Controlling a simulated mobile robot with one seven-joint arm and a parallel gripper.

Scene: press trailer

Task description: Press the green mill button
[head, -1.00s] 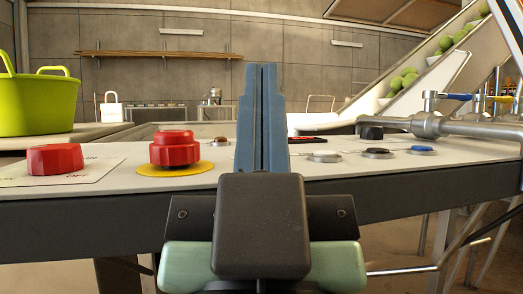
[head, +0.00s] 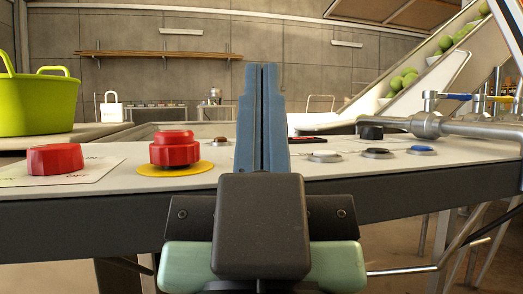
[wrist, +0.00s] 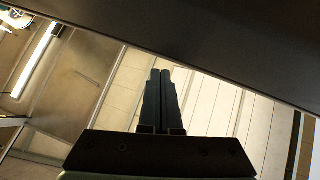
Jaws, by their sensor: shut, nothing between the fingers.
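My gripper (head: 262,75) is shut and empty, its blue fingers upright in the middle of the head view, in front of the control panel (head: 110,190). In the wrist view its closed fingers (wrist: 160,78) show with nothing between them. I see no green button; the fingers cover part of the panel's middle, so it may be hidden there. The panel shows a brown button (head: 218,141) left of the fingers, and white (head: 325,156), black (head: 377,152) and blue (head: 422,150) buttons to the right.
A red knob (head: 55,159) and a red mushroom button (head: 174,148) on a yellow disc stand at left. A black knob (head: 371,132) and metal pipe (head: 450,126) are at right. A green tub (head: 38,102) stands far left. A chute (head: 440,75) carries green fruit.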

